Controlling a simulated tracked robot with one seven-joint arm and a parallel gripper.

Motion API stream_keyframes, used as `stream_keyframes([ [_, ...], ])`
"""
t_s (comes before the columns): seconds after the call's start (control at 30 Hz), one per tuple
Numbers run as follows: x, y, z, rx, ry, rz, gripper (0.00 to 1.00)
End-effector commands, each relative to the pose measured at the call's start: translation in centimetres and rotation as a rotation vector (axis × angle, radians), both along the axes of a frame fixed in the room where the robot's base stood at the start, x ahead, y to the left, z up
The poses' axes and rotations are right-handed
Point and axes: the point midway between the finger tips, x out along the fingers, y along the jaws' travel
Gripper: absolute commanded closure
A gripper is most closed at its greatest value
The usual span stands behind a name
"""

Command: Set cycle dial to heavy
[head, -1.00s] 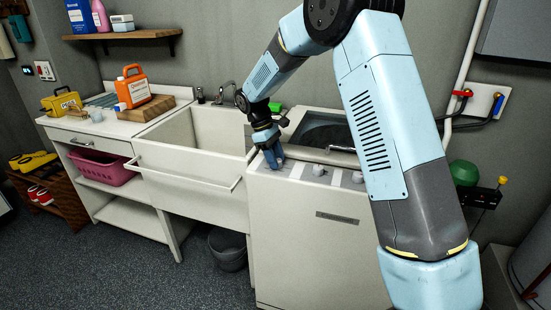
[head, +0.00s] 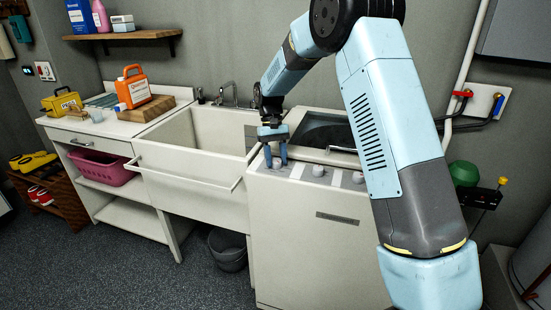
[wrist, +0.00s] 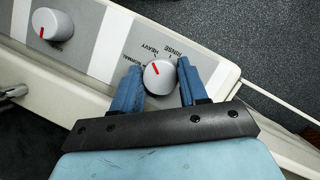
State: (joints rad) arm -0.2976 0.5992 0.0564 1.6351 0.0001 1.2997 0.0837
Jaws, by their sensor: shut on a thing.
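The cycle dial (wrist: 160,77) is a round grey knob with a red mark on the washer's control panel (wrist: 118,42). Printed words NORMAL, HEAVY and RINSE sit around it in the wrist view. The red mark points up and slightly left, toward HEAVY. My gripper (wrist: 161,84) is shut on this dial, one blue finger on each side. In the head view my gripper (head: 275,158) points down at the left end of the panel on the white washer (head: 315,235), and its fingers partly hide the dial.
Two more dials (head: 318,170) (head: 357,177) stand to the right on the panel. The washer lid (head: 327,137) is behind them. A sink (head: 190,200) adjoins on the left, with a bar handle across its front. The floor in front is clear.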

Motion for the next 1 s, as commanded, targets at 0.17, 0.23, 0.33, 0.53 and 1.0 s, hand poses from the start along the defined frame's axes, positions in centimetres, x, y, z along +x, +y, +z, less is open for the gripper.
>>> stream_keyframes([
  [0.17,0.16,0.01,0.10,0.003,-0.005,-0.060,0.87],
  [0.23,0.16,0.00,0.10,0.002,-0.006,-0.075,0.87],
  [0.33,0.17,-0.02,0.09,0.002,-0.006,-0.086,0.87],
  [0.53,0.15,-0.03,0.07,0.002,-0.006,-0.092,0.87],
  [1.0,0.08,-0.09,0.01,0.000,-0.002,-0.092,0.33],
])
